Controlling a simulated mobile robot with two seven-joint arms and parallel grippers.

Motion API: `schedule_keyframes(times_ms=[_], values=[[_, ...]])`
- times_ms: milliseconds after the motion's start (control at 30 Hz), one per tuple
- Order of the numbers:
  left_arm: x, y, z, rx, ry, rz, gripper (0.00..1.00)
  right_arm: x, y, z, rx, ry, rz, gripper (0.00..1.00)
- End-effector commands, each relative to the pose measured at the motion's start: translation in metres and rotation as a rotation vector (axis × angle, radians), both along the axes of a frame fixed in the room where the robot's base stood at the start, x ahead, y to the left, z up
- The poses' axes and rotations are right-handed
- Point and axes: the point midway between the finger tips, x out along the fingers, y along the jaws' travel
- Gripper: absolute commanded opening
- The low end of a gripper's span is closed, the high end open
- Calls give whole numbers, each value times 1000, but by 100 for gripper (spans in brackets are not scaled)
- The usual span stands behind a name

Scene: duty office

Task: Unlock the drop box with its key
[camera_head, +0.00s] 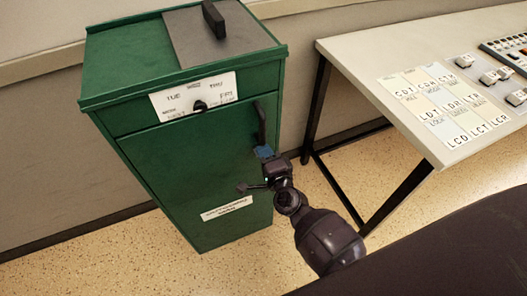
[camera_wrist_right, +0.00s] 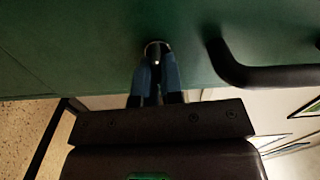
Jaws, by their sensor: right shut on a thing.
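The green drop box (camera_head: 180,165) stands upright against the wall, its front door closed. A black bar handle (camera_head: 261,124) is on the right side of the door; it also shows in the right wrist view (camera_wrist_right: 270,75). My right gripper (camera_head: 264,153) is at the door just below this handle. In the right wrist view its blue fingers (camera_wrist_right: 156,72) are shut at a round metal lock (camera_wrist_right: 157,46) on the green face. A small dark piece between the fingertips appears to be the key, mostly hidden; how deep it sits in the lock cannot be told. My left gripper is not in view.
A black knob (camera_head: 199,106) sits on a white day label (camera_head: 168,100) above the door. The box's top has a grey lid with a black handle (camera_head: 214,18). A table (camera_head: 350,50) with lettered cards stands close on the right. Speckled floor (camera_head: 60,270) is clear at left.

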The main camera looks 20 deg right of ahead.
Motion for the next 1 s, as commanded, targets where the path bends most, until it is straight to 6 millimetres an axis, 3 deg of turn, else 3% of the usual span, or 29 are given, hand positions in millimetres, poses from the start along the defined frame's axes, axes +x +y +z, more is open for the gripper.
schedule_keyframes(times_ms=[733,800,900,1000], values=[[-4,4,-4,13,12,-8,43,0,0,-1,93,4,0,0],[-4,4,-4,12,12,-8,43,0,0,-1,92,4,0,15],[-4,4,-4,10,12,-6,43,0,0,-1,92,4,0,31],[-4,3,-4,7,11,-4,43,0,0,-1,91,3,0,33]])
